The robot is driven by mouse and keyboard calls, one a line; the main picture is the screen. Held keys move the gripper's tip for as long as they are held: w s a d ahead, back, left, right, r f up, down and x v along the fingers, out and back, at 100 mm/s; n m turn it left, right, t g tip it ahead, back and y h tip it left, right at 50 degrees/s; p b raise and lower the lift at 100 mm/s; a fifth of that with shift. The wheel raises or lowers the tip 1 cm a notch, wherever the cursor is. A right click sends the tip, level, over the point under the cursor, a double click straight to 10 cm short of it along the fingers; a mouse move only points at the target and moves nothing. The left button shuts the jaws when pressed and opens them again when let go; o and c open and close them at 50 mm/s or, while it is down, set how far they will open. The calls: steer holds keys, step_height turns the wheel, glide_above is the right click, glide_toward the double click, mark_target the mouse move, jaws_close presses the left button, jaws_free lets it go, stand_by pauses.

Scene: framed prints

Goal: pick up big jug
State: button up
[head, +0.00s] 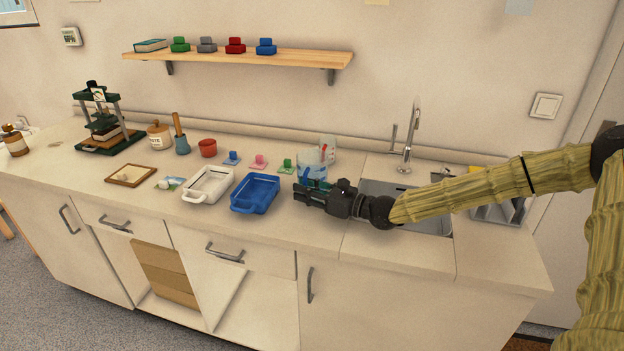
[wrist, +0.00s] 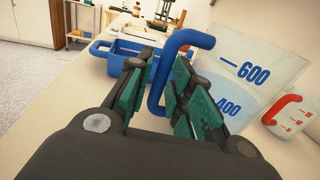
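The big jug is a clear jug (head: 311,166) with blue markings, standing on the counter left of the sink. In the wrist view the big jug (wrist: 235,80) shows "600" and "400" marks and a blue handle (wrist: 184,40). My gripper (head: 300,193) is at the jug's near side in the head view. In the wrist view my gripper (wrist: 160,80) has its green-padded fingers on either side of the handle's upright part. The fingers look apart, with a narrow gap beside the handle. The jug's lower part is hidden behind the fingers.
A smaller clear jug with a red handle (wrist: 282,108) stands close beside the big jug. A blue tray (head: 255,193) and a white tray (head: 208,185) lie to the left. The sink (head: 432,220) and tap (head: 410,135) are to the right. The front counter strip is clear.

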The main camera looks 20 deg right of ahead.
mark_target(306, 177)
jaws_close()
steer(key=shift+w+r, duration=0.1)
steer(key=shift+r, duration=0.15)
stand_by(0.4)
steer(key=shift+r+b, duration=0.3)
steer(key=shift+r, duration=1.1)
steer(key=shift+s+r, duration=0.2)
steer(key=s+d, duration=0.2)
steer(key=s, duration=0.5)
steer(key=s+d+r, duration=0.1)
steer(key=s+d, duration=0.2)
steer(key=s, duration=0.4)
steer(key=shift+s+r, duration=0.2)
steer(key=shift+s, duration=0.1)
